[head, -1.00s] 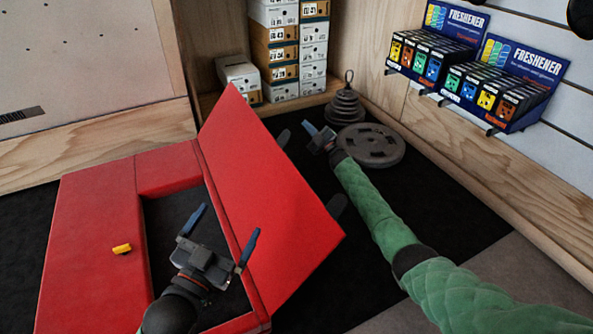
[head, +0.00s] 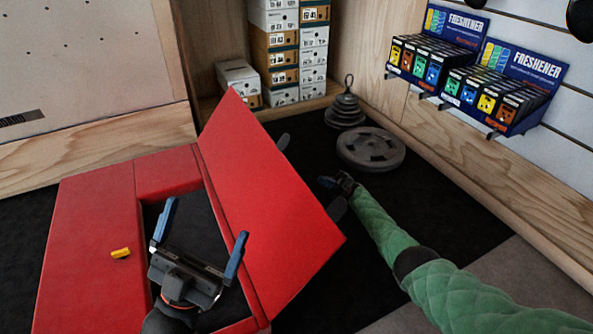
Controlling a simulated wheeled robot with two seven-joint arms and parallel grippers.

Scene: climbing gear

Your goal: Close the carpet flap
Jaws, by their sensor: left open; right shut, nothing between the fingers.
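The red carpet flap (head: 265,205) stands raised and tilted to the right, hinged along the right side of a red padded box (head: 85,235) with a dark rectangular opening (head: 188,215). My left gripper (head: 203,232) is open and empty over the opening, its two blue fingers apart, the right one close to the flap's inner side. My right gripper (head: 328,182) is behind the flap, to its right, low above the black floor. It is small and dark, with its fingertips close to the flap's outer side; I cannot tell whether they touch.
A yellow piece (head: 121,253) sits on the box's left panel. Weight plates (head: 370,148) and a stacked weight (head: 345,110) stand on the floor behind. Shoe boxes (head: 275,50) are stacked at the back. Freshener displays (head: 500,85) hang on the right wall.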

